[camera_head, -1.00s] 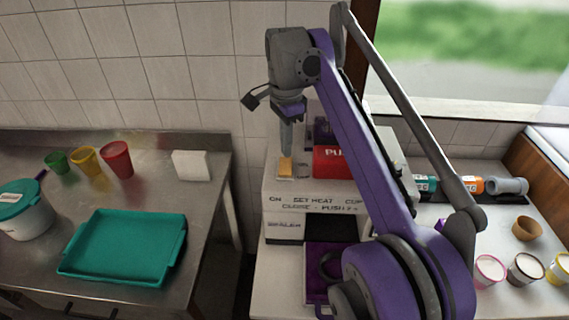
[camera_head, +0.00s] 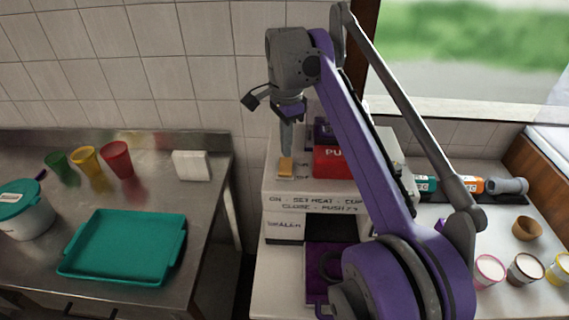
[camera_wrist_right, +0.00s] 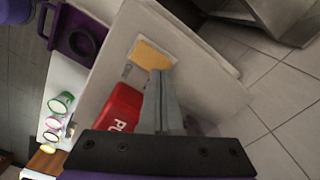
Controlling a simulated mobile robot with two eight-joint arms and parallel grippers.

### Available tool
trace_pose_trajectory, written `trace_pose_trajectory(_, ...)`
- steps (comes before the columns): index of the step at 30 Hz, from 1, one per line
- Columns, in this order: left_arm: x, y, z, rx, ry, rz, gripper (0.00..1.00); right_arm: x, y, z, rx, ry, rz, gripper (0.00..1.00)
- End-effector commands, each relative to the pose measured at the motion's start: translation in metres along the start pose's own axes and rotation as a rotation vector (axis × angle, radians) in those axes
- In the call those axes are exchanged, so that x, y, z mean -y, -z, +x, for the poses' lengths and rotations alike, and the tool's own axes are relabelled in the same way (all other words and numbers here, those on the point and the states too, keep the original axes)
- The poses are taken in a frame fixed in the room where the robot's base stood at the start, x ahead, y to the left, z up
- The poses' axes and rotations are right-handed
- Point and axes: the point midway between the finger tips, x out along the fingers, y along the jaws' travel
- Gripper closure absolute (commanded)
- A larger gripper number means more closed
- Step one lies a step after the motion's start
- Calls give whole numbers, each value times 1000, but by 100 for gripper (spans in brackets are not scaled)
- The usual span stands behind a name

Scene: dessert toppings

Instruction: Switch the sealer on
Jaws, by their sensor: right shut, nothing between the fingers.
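The sealer (camera_head: 275,201) is a white machine with printed words on its sloped front edge and a red block (camera_head: 330,163) on top. A yellow-orange switch (camera_head: 285,170) sits at the top left of it, in a pale surround. In the right wrist view the switch (camera_wrist_right: 150,53) lies just beyond the fingertips. My right gripper (camera_head: 287,153) points down at the switch, shut and empty. Its tips are at or just touching the switch; contact is not certain. In the right wrist view the gripper (camera_wrist_right: 160,75) covers the switch's near edge. My left gripper is out of view.
A steel table at left holds a teal tray (camera_head: 70,267), a lidded tub (camera_head: 22,225), coloured cups (camera_head: 118,160) and a white block (camera_head: 191,165). My right arm hides part of the sealer.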

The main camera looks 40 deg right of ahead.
Motion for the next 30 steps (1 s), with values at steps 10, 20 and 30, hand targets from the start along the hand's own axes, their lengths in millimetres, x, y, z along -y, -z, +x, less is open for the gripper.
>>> trace_pose_trajectory(10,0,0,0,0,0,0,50,0,0,1,0,0,0,100)
trace_pose_trajectory(20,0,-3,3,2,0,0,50,0,0,6,0,0,0,100)
trace_pose_trajectory(30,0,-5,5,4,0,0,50,0,0,11,0,0,0,100)
